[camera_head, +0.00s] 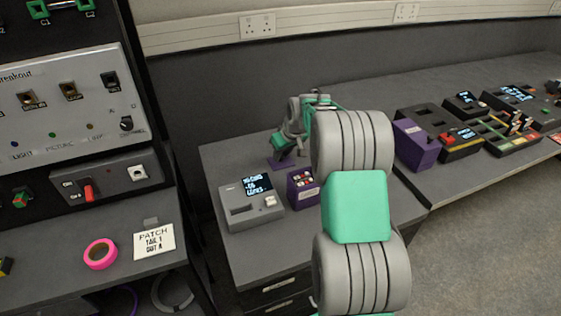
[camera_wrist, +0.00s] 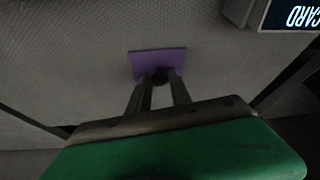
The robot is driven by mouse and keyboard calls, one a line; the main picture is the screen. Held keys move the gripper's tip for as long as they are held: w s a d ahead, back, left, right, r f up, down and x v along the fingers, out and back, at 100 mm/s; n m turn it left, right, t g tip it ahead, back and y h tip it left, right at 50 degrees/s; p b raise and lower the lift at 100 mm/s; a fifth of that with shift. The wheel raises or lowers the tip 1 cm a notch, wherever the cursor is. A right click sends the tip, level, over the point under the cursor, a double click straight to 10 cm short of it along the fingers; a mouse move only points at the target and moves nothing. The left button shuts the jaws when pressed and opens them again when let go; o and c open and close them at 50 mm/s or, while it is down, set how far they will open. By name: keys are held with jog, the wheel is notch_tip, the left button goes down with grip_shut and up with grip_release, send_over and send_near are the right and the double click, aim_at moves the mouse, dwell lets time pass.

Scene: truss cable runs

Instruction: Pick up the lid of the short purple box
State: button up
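The short purple box (camera_head: 303,187) stands on the table with its top open, showing small red and white items inside. A flat purple lid (camera_head: 280,163) lies behind it and to the left, apart from the box. The lid also shows in the wrist view (camera_wrist: 158,58), with a small dark knob-like part at its near edge. My gripper (camera_head: 285,150) is directly over the lid. In the wrist view its two fingers (camera_wrist: 161,78) reach the lid's near edge, one on each side of the dark part. Whether they press on it is not clear.
A grey device with a lit screen (camera_head: 250,203) stands left of the short box. A taller purple box (camera_head: 415,147) and several consoles stand to the right. My arm hides part of the table. A nearer bench at left holds pink tape (camera_head: 100,254) and a note (camera_head: 154,242).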

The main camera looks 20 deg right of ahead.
grip_shut()
jog(key=shift+r, duration=0.1)
